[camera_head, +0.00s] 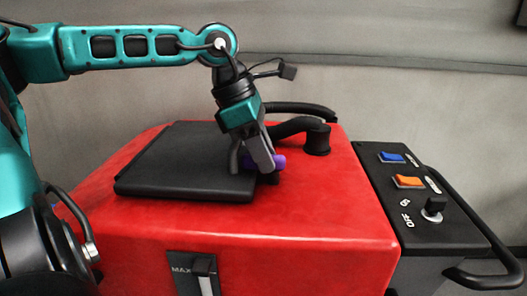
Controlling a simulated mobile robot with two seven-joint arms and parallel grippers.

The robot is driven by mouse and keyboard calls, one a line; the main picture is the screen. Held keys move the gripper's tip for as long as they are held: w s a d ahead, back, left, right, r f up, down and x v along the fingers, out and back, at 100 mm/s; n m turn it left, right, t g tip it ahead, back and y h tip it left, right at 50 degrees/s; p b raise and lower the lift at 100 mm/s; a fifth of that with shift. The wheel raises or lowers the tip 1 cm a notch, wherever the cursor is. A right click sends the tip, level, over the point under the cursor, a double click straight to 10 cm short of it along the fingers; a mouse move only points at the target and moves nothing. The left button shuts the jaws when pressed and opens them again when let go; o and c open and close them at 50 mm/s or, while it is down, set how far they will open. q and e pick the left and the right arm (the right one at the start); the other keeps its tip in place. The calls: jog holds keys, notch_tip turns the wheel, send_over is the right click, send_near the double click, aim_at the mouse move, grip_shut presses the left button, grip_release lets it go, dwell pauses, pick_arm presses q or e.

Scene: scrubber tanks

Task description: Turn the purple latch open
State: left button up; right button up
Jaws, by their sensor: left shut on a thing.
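The purple latch (279,161) is a small purple piece at the right edge of the black lid (180,186) on the red tank. My left gripper (260,168) reaches down from above and is shut on the latch. Its fingers hide much of the latch, so I cannot tell how far it is turned. The lid lies flat on the tank top. My right gripper is not in view.
The red tank (320,212) fills the middle. A black hose (317,138) stands close behind the latch. At right is a black panel (440,218) with a blue switch (391,157), an orange switch (408,182), a knob (433,208) and a handle (474,212).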

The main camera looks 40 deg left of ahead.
pick_arm(q)
grip_shut()
